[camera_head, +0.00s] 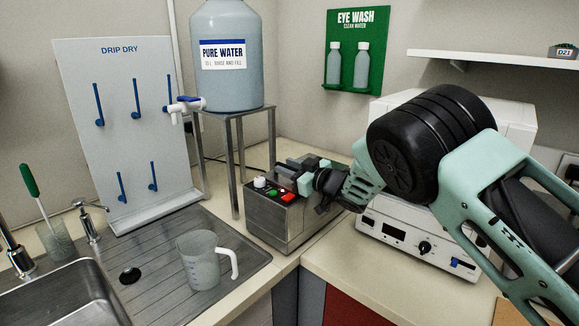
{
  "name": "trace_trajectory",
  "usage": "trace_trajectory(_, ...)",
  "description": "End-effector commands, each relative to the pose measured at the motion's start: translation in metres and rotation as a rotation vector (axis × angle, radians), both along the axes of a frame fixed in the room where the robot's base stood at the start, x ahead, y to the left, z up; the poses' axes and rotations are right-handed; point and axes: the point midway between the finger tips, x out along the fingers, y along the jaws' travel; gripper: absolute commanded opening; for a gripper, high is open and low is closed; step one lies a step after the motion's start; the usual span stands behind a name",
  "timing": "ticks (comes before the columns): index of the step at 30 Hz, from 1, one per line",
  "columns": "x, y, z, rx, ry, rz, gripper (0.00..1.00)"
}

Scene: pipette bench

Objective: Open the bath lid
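The bath (272,221) is a grey metal box on the counter corner, right of the draining board. Its sloping front panel carries a pale knob, a green button and a red switch. My gripper (298,169) reaches in from the right and is at the top of the bath, behind the panel. My gripper and wrist hide most of the bath's top, so I cannot make out the lid or its angle. The fingertips are small and partly covered; I cannot tell whether they are apart or holding anything.
A white instrument (418,246) stands right of the bath under my arm. A metal stand (237,125) with a pure water tank (225,75) is behind left. A clear jug (200,262) stands on the draining board (160,256), left of the bath. A drip rack (120,135) stands behind.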

Motion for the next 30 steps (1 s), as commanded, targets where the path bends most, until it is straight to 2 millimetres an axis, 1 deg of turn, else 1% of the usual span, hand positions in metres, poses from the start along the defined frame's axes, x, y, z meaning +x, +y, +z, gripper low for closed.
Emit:
trace_trajectory(6, 0.0, 0.0, 0.0, -0.001, 0.001, 0.0, 0.32)
trace_trajectory(8, 0.0, 0.0, 0.0, -0.001, 0.001, 0.0, 0.15)
trace_trajectory(9, 0.0, 0.0, 0.0, -0.001, 0.001, 0.0, 0.04)
trace_trajectory(10, 0.0, 0.0, 0.0, -0.001, 0.001, 0.0, 0.0)
trace_trajectory(16, 0.0, -0.001, 0.001, 0.0, 0.001, -0.001, 0.0)
trace_trajectory(20, 0.002, -0.002, 0.006, 0.013, 0.016, -0.002, 0.0)
trace_trajectory(23, 0.004, -0.004, 0.015, 0.035, 0.044, -0.004, 0.0)
trace_trajectory(30, 0.013, -0.012, 0.047, 0.132, 0.163, -0.004, 0.0)
